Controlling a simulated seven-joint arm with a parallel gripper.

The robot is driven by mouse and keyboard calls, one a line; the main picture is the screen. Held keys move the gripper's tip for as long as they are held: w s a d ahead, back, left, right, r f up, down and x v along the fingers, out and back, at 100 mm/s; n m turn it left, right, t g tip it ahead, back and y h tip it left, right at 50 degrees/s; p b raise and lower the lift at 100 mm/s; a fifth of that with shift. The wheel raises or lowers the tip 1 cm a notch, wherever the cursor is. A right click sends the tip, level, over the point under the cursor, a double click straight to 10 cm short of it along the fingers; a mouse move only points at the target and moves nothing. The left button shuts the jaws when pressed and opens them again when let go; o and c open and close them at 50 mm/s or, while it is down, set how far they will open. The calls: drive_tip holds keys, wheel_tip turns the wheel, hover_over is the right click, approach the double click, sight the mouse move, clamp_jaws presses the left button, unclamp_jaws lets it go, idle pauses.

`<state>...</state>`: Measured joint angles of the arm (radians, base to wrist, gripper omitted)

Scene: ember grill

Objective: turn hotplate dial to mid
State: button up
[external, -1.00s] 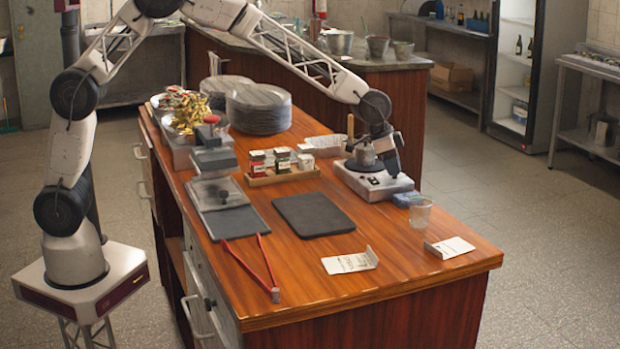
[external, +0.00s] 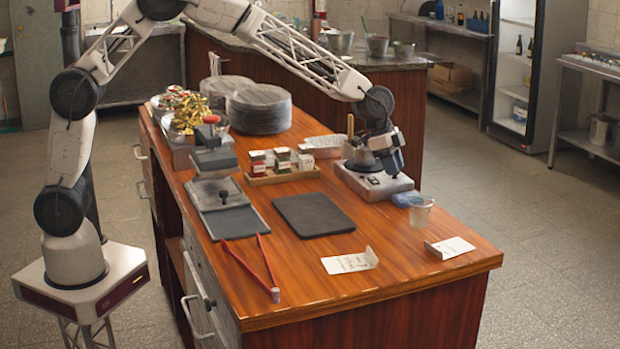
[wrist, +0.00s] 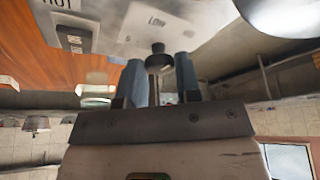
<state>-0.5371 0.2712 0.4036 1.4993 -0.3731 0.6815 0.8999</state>
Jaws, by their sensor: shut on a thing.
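The white hotplate (external: 348,181) stands at the right edge of the wooden counter. My gripper (external: 374,174) points down at its top front, and the arm hides part of the hotplate there. In the wrist view the dial (wrist: 158,62) is a small black knob on the pale top face. The two blue-grey fingers of my gripper (wrist: 159,80) stand on either side of it, shut on it. The printed word LOW shows just beyond the dial, and HOT shows at the upper left. The pointer of the dial cannot be made out.
A clear glass (external: 421,212) and a blue item (external: 402,199) stand close to the hotplate's right. A spice rack (external: 283,176) is to its left. A dark board (external: 312,215), red tongs (external: 262,262) and folded cards (external: 350,263) lie on the counter nearer the camera.

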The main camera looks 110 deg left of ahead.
drive_tip(key=o, duration=0.9)
drive_tip(key=shift+v, duration=3.9)
